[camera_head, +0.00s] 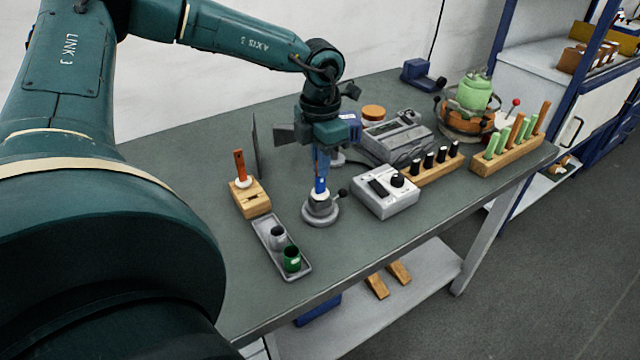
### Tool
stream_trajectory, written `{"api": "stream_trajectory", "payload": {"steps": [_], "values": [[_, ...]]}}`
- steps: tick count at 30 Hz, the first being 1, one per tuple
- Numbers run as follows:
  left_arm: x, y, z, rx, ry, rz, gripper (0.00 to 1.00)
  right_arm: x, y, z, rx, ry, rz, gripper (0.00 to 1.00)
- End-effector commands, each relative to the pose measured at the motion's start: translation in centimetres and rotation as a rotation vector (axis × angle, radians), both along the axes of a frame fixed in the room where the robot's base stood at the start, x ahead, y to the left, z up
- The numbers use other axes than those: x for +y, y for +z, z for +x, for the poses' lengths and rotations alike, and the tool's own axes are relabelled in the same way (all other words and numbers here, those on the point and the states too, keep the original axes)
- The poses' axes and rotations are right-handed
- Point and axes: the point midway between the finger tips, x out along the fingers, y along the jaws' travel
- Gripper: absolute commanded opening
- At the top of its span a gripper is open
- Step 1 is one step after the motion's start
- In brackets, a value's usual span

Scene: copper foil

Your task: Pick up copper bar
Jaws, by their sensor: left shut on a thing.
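My left gripper (321,165) points down over a round grey stand (320,211) near the middle of the bench. It is shut on a slim upright blue bar (320,186), whose lower end meets a white collar at the stand. The fingers hide most of this bar, and I cannot tell whether it has left the stand. A reddish-brown, copper-coloured bar (239,164) stands upright in a wooden block (251,199) to the left, apart from the gripper. My right gripper is not in view.
A grey tray (267,246) with two small cups lies front left. A light grey control box (386,192) stands close right of the stand. Behind are a grey instrument (397,138), wooden racks (507,155) and a green vessel (474,94).

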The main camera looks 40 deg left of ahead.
Motion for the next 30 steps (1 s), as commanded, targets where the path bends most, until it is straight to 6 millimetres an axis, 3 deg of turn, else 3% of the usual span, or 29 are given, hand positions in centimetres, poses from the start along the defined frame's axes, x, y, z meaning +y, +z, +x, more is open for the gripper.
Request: {"api": "stream_trajectory", "payload": {"steps": [20,30], "values": [[0.02,-0.71,-0.63,0.023,0.001,-0.002,0.0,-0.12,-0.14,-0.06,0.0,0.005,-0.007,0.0],[0.02,0.02,-0.54,0.02,0.001,0.0,0.0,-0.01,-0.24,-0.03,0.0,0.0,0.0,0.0]]}}
